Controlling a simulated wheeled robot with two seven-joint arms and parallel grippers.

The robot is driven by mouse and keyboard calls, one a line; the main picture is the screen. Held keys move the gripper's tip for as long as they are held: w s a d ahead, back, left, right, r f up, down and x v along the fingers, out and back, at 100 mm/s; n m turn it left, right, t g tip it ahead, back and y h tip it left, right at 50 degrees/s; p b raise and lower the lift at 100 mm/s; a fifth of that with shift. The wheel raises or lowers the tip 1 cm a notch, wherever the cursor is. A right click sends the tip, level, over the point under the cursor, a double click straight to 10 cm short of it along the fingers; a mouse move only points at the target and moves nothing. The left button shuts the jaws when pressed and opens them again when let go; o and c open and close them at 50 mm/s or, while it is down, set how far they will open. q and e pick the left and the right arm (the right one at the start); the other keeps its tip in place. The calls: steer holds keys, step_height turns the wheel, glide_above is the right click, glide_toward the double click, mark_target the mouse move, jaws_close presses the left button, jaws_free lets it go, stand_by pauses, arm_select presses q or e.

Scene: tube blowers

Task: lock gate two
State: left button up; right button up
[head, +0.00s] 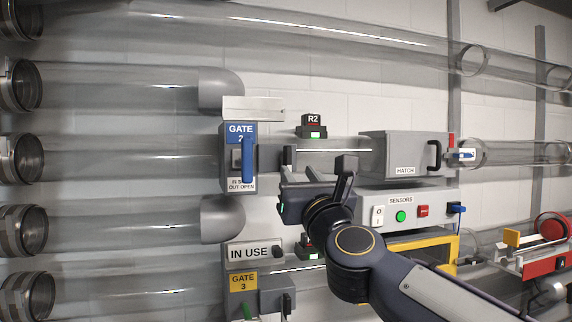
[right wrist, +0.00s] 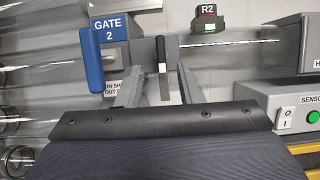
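Gate two is a grey box with a blue plate (head: 240,133) lettered GATE 2. Its blue handle (head: 248,160) stands upright on the front; it also shows in the right wrist view (right wrist: 92,62). On the gate's right side is a small dark upright latch (right wrist: 161,50) with a pale lower part, also in the head view (head: 289,156). My right gripper (head: 315,186) is just below and right of it. In the right wrist view its fingers (right wrist: 160,78) are apart, either side of the latch's lower end; I cannot tell whether they touch. My left gripper is out of view.
A grey hatch box (head: 400,155) and a sensor panel (head: 385,212) with a green button stand to the right. The R2 indicator (head: 311,128) shows green. Below are an IN USE sign (head: 250,253) and gate three (head: 243,282). Clear tubes run across the wall.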

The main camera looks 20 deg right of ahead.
mark_target(289, 158)
steer(key=p+x, duration=0.2)
steer(key=x, duration=0.4)
steer(key=shift+w, duration=0.2)
steer(key=shift+w+r+p, duration=0.1)
steer(key=shift+w+p, duration=0.25)
steer(key=shift+w, duration=0.1)
steer(key=shift+c, duration=0.3)
jaws_close()
